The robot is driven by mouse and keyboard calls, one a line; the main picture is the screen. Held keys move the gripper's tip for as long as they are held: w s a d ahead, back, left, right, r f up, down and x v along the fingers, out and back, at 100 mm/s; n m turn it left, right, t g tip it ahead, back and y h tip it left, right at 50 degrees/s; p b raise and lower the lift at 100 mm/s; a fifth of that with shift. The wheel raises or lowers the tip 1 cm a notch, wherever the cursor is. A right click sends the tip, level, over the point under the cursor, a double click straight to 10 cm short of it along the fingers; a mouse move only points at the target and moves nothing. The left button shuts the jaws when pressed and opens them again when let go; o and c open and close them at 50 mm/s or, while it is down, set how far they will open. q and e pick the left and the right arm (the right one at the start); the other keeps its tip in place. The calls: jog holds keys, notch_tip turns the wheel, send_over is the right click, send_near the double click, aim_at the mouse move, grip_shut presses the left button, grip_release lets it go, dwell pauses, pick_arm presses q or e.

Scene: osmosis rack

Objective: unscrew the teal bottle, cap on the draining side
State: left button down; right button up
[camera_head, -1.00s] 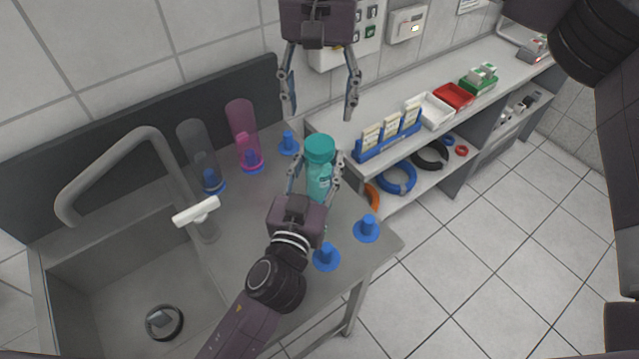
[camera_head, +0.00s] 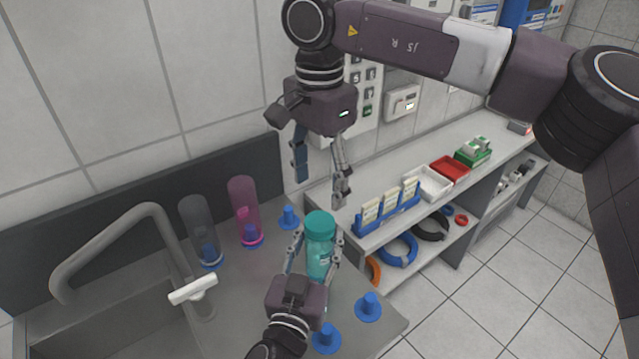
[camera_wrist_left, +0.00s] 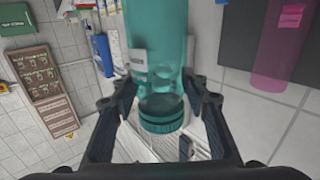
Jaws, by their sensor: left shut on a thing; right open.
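The teal bottle (camera_head: 319,262) stands upright with its darker teal cap (camera_head: 319,225) on top, at the right part of the sink unit. My left gripper (camera_head: 314,262) is shut around the bottle's body from the near side. The bottle also fills the middle of the left wrist view (camera_wrist_left: 158,60), between the fingers. My right gripper (camera_head: 321,190) is open and empty, pointing down above the cap and apart from it. The draining side (camera_head: 245,305) is the grey surface right of the sink basin (camera_head: 110,335).
Blue pegs (camera_head: 368,306) stand on the draining side. A grey bottle (camera_head: 197,225) and a pink bottle (camera_head: 243,205) sit inverted on pegs at the back. The tap (camera_head: 150,225) arches over the basin. A shelf with a blue rack (camera_head: 388,215) and trays is at right.

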aim_at(319, 221)
jog(key=m, duration=3)
jog(key=shift+m, duration=0.4)
jog(key=m, duration=0.4)
jog(key=shift+m, duration=0.4)
jog(key=m, duration=0.5)
jog(key=shift+m, duration=0.3)
jog(key=shift+f+m, duration=0.3)
notch_tip(319, 221, down, 7)
jog(key=shift+f, duration=0.2)
jog(key=shift+c, duration=0.4)
